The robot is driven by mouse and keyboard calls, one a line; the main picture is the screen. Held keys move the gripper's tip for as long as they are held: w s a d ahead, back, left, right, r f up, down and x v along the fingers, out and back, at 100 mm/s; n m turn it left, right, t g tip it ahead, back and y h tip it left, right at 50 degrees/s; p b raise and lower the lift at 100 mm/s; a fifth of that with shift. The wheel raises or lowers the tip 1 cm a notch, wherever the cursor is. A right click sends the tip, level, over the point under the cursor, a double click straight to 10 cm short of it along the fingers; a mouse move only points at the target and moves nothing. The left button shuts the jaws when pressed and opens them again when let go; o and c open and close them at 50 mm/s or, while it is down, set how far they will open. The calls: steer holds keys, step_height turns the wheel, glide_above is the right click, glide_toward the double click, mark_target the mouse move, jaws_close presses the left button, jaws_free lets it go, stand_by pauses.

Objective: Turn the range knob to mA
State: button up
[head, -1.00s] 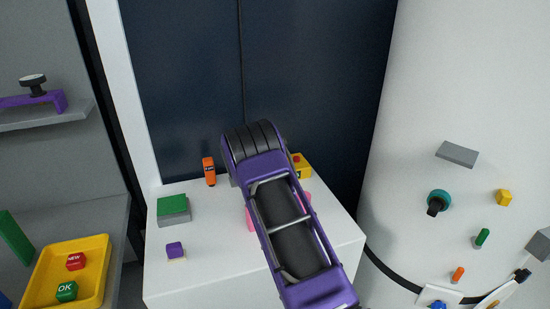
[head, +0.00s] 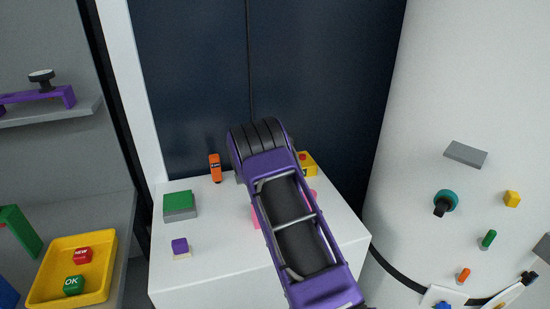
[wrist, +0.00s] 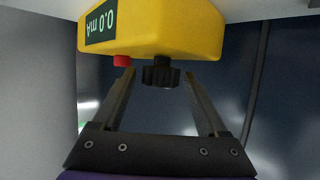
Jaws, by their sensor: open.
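The yellow meter (wrist: 160,28) hangs upside down in the wrist view. Its dark display (wrist: 101,30) reads 0.0 mA, inverted. A black ridged knob (wrist: 161,75) and a red round part (wrist: 122,61) stick out from its face. My gripper (wrist: 160,86) is open, with one finger on either side of the knob in the picture. I cannot tell whether either finger touches it. In the head view, the meter (head: 308,162) shows partly beside my purple arm on the white stand's back edge. My gripper and the knob are hidden there behind the arm.
The white stand (head: 215,262) also holds an orange item (head: 215,168), a green-topped grey block (head: 180,205), a small purple-topped block (head: 180,247) and a pink thing partly behind my arm. A yellow tray (head: 43,300) is at left. A white curved wall with fittings is at right.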

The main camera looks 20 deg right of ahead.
steer(key=v, duration=1.7)
steer(key=shift+a, duration=0.15)
